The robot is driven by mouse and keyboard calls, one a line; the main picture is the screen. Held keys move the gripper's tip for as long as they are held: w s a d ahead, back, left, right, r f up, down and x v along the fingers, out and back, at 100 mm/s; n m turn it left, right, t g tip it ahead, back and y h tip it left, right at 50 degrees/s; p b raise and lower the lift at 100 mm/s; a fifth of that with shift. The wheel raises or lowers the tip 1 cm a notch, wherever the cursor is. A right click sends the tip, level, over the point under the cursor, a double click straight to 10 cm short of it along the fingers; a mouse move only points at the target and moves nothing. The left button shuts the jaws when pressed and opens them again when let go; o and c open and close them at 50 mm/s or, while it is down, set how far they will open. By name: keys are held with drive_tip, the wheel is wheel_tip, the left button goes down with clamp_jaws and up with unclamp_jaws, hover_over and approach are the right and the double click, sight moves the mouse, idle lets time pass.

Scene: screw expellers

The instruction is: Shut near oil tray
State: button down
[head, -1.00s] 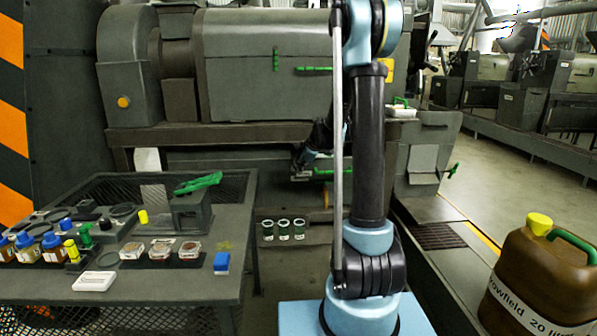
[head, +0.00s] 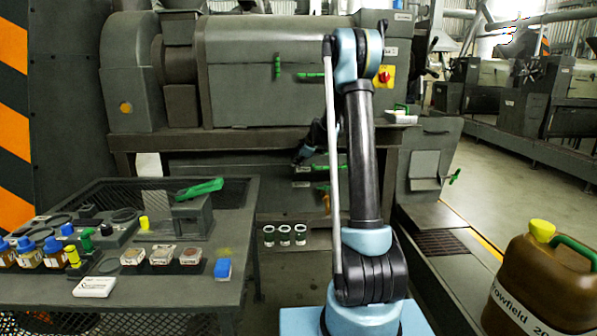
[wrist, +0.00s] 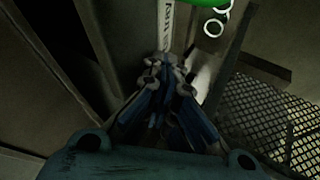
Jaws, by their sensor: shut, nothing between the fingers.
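My gripper (wrist: 166,72) is shut and empty in the wrist view, its two blue-sided fingers together at a pale lettered strip (wrist: 166,22) on a dark metal front. In the head view my gripper (head: 299,157) is small and dark, under the press body and close to a dark front with a green handle (head: 303,169). A second green piece (head: 322,187) shows lower right of it. This seems to be the oil tray area; which front is the near tray, how far it stands out, and whether my fingers touch it, I cannot tell.
A bench (head: 225,285) with bottles and sample dishes stands at the left. Several small jars (head: 284,236) sit below the press. A brown jerrycan (head: 545,280) stands at the right. Mesh (wrist: 270,120) lies right of the fingers in the wrist view.

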drive_tip(key=shift+w, duration=2.75)
